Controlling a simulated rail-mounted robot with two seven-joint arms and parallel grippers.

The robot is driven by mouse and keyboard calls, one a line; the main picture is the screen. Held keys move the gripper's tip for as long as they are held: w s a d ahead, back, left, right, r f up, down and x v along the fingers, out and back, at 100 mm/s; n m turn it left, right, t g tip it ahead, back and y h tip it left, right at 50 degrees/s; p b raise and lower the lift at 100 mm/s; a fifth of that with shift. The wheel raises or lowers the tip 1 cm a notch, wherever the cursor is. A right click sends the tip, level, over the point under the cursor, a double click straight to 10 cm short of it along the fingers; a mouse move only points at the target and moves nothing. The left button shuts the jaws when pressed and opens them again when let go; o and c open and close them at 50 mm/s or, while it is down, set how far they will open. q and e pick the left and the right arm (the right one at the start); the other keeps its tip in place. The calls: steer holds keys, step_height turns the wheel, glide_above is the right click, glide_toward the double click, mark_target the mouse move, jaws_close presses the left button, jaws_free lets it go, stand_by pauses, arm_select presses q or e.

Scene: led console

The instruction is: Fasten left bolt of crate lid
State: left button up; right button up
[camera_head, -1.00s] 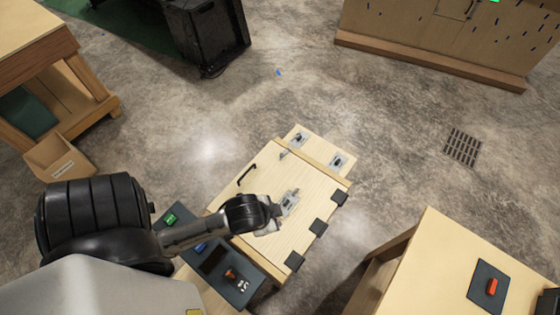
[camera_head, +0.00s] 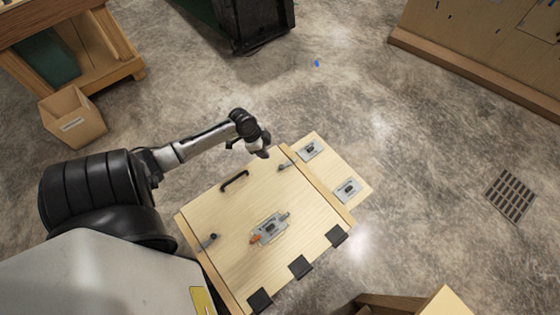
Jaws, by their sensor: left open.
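The pale wooden crate lid (camera_head: 228,265) lies flat, with black hinges (camera_head: 300,266) along its near right edge and a black handle (camera_head: 234,181) on the opposite side. A grey metal plate (camera_head: 268,230) with an orange tip sits mid-lid. One small dark-knobbed bolt (camera_head: 208,242) is at the lid's left edge. Another small metal fitting (camera_head: 285,166) is near the far right edge. I cannot tell which is the left bolt. My left gripper (camera_head: 262,152) is open above the lid's far corner, between the handle and that fitting. My right gripper is out of view.
A wooden strip with two metal plates (camera_head: 347,188) adjoins the lid's right side. A cardboard box (camera_head: 72,118) and workbench (camera_head: 110,45) stand at upper left. A floor drain (camera_head: 510,195) is at right. The floor beyond the crate is open.

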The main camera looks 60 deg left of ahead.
mark_target(281, 166)
arm_select(q)
steer(key=shift+m, duration=0.4)
steer(key=b+x, duration=0.1)
steer(key=x, duration=0.6)
steer(key=b+x, duration=0.1)
steer(key=x, duration=0.5)
steer(key=shift+w+d+f, duration=0.1)
steer(key=shift+w+f, duration=0.2)
steer(key=shift+w, duration=0.05)
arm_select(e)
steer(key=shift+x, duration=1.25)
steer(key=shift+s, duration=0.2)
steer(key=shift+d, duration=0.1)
arm_select(q)
jaws_close()
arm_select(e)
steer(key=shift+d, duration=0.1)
